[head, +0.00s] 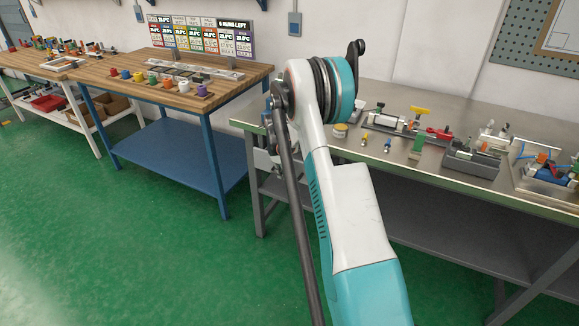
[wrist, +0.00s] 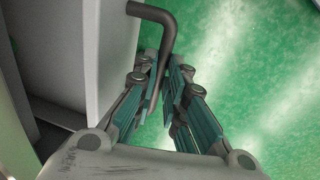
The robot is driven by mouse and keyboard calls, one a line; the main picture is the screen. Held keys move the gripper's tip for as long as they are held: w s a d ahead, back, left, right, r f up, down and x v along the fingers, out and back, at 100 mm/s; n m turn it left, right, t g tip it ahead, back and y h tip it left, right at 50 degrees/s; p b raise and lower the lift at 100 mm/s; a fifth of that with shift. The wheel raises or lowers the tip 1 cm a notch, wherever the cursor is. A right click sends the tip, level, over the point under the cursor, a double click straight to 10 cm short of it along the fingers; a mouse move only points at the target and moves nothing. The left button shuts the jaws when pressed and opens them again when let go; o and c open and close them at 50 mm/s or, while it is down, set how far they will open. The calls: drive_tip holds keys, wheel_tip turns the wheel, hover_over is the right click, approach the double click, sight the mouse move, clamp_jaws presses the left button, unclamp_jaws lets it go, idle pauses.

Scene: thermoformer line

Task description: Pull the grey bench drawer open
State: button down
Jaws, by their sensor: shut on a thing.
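In the wrist view, the grey drawer's pale front (wrist: 105,60) fills the upper left. Its dark bent bar handle (wrist: 165,22) sticks out from that front. My gripper (wrist: 163,72) is shut on the handle, with the bar running down between its two fingers. In the head view, my arm hides most of the drawer, and only a pale part of it (head: 264,160) shows under the left end of the steel bench (head: 245,123). My gripper is also mostly hidden there. How far the drawer stands out is hard to tell.
A wooden-topped blue table (head: 215,90) with coloured cups stands to the left. Green floor (head: 130,240) in front is clear.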

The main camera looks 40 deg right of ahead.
drive_tip(key=s+a, duration=0.4)
drive_tip(key=a, duration=0.7)
drive_tip(key=shift+s, duration=0.25)
drive_tip(key=c, duration=1.7)
unclamp_jaws()
drive_tip(key=shift+o, duration=0.2)
wheel_tip(320, 180, up, 12)
drive_tip(key=a, duration=0.2)
drive_tip(key=shift+s+a, duration=0.15)
drive_tip(key=shift+s, duration=0.3)
